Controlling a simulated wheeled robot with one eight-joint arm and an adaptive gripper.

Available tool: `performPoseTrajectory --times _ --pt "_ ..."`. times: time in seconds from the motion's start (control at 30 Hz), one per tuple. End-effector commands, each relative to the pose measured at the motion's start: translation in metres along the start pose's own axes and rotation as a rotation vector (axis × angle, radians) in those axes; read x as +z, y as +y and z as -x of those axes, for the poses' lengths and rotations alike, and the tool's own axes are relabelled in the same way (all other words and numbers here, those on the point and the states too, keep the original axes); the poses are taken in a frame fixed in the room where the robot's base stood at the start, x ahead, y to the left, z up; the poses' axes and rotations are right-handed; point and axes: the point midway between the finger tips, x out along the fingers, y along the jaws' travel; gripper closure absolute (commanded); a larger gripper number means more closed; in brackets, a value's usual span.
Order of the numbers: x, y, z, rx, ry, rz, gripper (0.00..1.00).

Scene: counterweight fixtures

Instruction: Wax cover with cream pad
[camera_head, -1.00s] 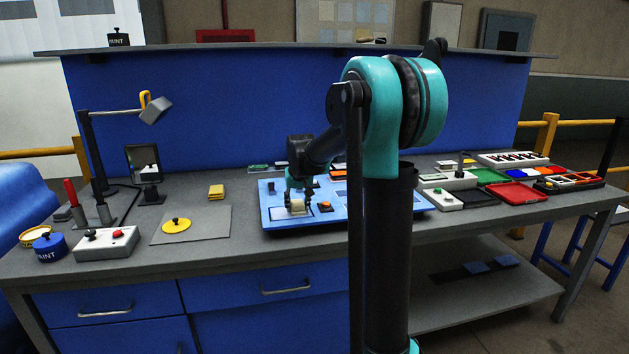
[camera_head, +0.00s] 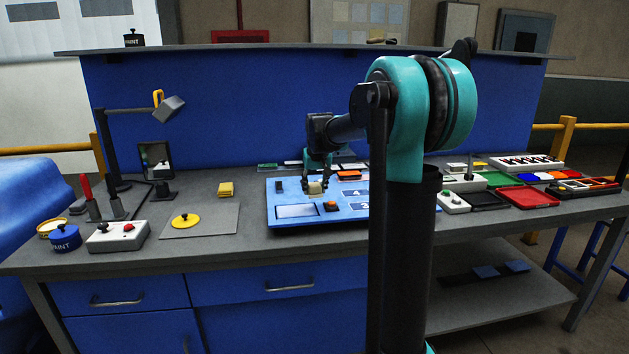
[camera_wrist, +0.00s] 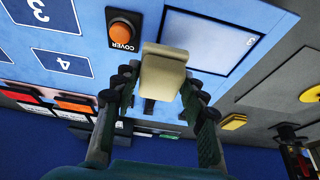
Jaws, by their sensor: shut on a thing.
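My gripper (camera_head: 316,182) is shut on a cream pad (camera_head: 316,188), a small block that also shows between the fingers in the wrist view (camera_wrist: 163,80). The blue board (camera_head: 284,220) lies on the bench under it. A pale rectangular panel (camera_head: 297,210) is at the board's front left and shows in the wrist view (camera_wrist: 208,38). An orange button (camera_head: 331,206) labelled COVER stands just right of the panel; it also shows in the wrist view (camera_wrist: 121,34). The pad appears behind the panel, between panel and button; its height above the board is unclear.
Left of the board lie a yellow block (camera_head: 226,189) and a yellow knobbed disc (camera_head: 184,220) on a grey mat (camera_head: 222,215). Coloured trays (camera_head: 528,199) fill the right; my arm hides the board's right side.

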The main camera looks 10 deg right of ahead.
Motion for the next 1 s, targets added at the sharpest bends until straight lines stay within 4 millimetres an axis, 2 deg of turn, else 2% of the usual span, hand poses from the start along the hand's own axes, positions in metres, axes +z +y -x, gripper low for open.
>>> performPoseTrajectory --times 0.3,1.0 --pt "-0.013 0.001 0.019 0.000 0.000 0.000 0.85" --pt "-0.015 0.000 0.021 0.000 0.000 0.000 0.85"
